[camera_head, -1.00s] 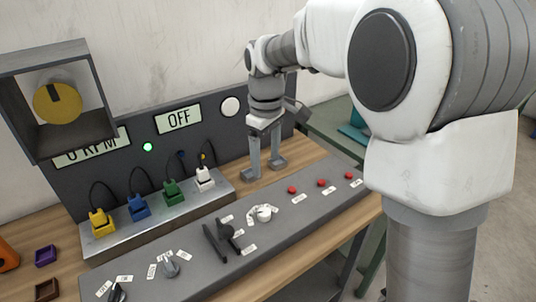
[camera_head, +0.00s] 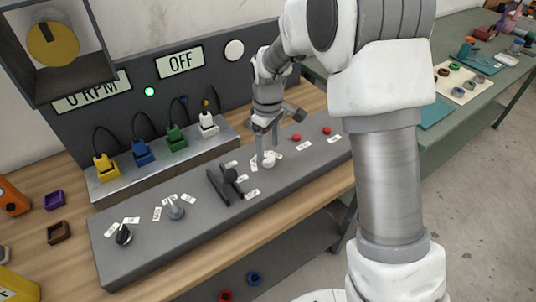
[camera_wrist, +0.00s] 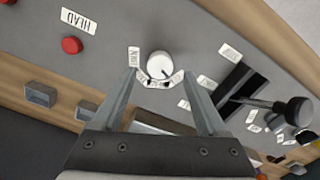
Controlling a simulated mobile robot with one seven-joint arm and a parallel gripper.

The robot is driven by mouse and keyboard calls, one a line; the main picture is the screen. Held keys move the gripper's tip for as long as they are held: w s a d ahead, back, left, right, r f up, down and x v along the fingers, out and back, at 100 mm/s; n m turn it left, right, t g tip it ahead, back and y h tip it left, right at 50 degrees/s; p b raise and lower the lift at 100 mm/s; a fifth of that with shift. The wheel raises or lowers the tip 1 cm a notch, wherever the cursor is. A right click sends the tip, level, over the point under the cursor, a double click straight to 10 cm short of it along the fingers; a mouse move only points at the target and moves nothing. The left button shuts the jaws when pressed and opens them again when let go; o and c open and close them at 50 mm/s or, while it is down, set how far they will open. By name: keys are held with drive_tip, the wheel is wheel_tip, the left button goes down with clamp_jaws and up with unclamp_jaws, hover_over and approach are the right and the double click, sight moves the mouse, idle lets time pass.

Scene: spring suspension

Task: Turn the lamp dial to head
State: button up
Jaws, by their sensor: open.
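A white round dial (camera_head: 268,161) with small labels around it sits on the sloped grey console; it is likely the lamp dial. It shows in the wrist view (camera_wrist: 159,64), with a dark mark near its lower edge. The small labels around it are hard to read there. My gripper (camera_head: 266,154) is open and points down at the white dial. In the wrist view the open fingers (camera_wrist: 159,76) lie left and right of the dial; I cannot tell whether they touch it. In the head view the fingers partly hide the dial.
A black lever (camera_head: 229,175), a grey dial (camera_head: 176,210) and a black dial (camera_head: 123,235) sit left of the white dial. Red buttons (camera_head: 297,137) lie to its right; a HEAD label (camera_wrist: 79,21) is beside one in the wrist view. The display (camera_head: 180,63) reads OFF.

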sight(268, 157)
drive_tip(key=shift+f, duration=1.7)
clamp_jaws()
